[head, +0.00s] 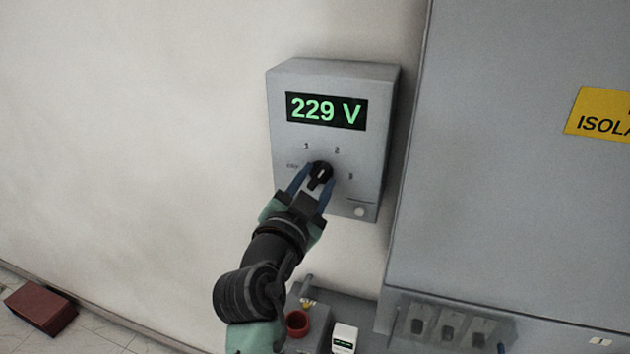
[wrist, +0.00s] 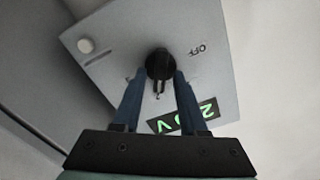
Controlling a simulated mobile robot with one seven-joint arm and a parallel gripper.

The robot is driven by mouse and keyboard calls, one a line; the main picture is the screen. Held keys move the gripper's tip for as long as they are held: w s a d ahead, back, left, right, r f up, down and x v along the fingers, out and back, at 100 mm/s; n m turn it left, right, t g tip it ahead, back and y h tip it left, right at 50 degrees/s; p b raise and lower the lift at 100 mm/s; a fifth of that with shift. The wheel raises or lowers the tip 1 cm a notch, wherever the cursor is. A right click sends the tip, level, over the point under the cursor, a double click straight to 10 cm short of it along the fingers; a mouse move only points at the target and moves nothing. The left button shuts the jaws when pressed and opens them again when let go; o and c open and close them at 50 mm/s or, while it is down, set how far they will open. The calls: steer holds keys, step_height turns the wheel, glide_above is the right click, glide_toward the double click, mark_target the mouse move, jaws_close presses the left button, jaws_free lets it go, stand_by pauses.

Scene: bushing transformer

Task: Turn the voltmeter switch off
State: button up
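The voltmeter (head: 380,100) is a grey wall box with a lit green display (head: 326,111) reading 229 V. Its black rotary switch (head: 320,173) sits below the display, among the marks OFF, 1, 2 and 3. In the wrist view the switch (wrist: 160,64) has its narrow grip pointing down the picture, towards a small mark that looks like 2; the OFF mark (wrist: 201,50) is to its upper right. My gripper (head: 313,179) has its blue fingers at the box, one either side of the switch. In the wrist view my gripper (wrist: 162,80) is open, with gaps beside the grip.
A white button (head: 360,211) is at the box's lower right. A large grey cabinet (head: 500,150) with a yellow sign (head: 600,112) stands to the right. Below are a red cup-like part (head: 298,323) and a small white meter (head: 345,338). The wall to the left is clear.

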jaws_close()
